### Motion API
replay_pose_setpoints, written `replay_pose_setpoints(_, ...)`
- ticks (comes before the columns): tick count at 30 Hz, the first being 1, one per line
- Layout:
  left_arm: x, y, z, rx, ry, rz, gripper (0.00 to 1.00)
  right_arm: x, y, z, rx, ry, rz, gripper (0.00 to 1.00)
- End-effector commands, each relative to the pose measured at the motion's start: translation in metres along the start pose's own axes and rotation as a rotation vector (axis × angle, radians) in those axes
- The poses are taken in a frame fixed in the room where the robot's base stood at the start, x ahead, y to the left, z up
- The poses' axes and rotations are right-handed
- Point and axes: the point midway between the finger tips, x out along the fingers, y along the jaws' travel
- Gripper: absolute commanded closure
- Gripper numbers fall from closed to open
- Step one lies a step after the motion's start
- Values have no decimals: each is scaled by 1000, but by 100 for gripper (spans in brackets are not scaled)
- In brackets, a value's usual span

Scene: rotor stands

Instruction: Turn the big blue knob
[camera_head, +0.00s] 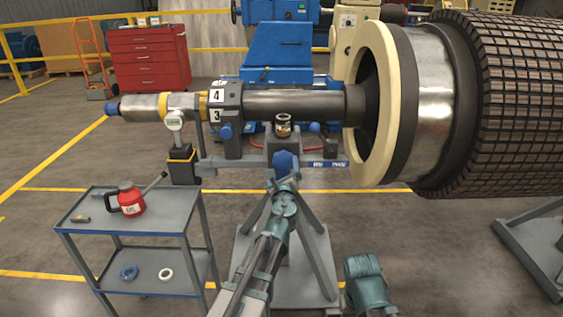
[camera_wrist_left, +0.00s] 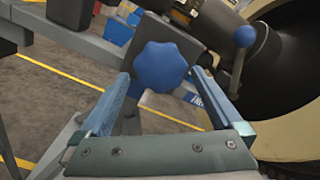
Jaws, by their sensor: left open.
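The big blue knob (camera_head: 287,164) is lobed and sits on the front of the rotor stand, below the shaft. In the left wrist view the knob (camera_wrist_left: 161,67) faces the camera, ahead of my gripper. My left gripper (camera_head: 283,184) reaches up from below toward the knob. In the wrist view its two blue fingers (camera_wrist_left: 160,78) are spread wide, one on each side of the knob's lower part, with nothing held. Whether the fingertips are level with the knob is unclear. My right gripper is not in view.
A smaller ball-ended blue lever (camera_wrist_left: 244,37) is to the right of the knob. The rotor shaft (camera_head: 290,104) runs above, with a large cream ring (camera_head: 372,110) at right. A grey cart (camera_head: 85,210) with a red oil can (camera_head: 131,199) stands at left.

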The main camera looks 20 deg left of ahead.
Motion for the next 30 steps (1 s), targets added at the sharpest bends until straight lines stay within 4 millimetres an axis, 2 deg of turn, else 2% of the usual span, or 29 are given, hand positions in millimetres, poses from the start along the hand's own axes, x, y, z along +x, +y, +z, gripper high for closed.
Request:
replay_pose_setpoints(1, 12, -2, -1, 0, 0, 0, 0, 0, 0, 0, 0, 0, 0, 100)
replay_pose_setpoints(6, 26, -3, -2, 0, 1, -1, 0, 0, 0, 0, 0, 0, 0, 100)
replay_pose_setpoints(15, 28, -2, -2, 0, 1, -1, 0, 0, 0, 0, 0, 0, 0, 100)
replay_pose_setpoints(17, 28, -3, -2, 0, 1, -2, 9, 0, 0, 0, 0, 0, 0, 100)
replay_pose_setpoints(26, 28, -2, -2, 0, 1, -1, 63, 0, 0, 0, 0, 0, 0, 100)
replay_pose_setpoints(27, 28, -2, -2, 0, 1, -1, 67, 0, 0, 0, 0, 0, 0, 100)
replay_pose_setpoints(30, 28, -2, -2, -4, 1, -1, 67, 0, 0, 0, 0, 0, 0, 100)
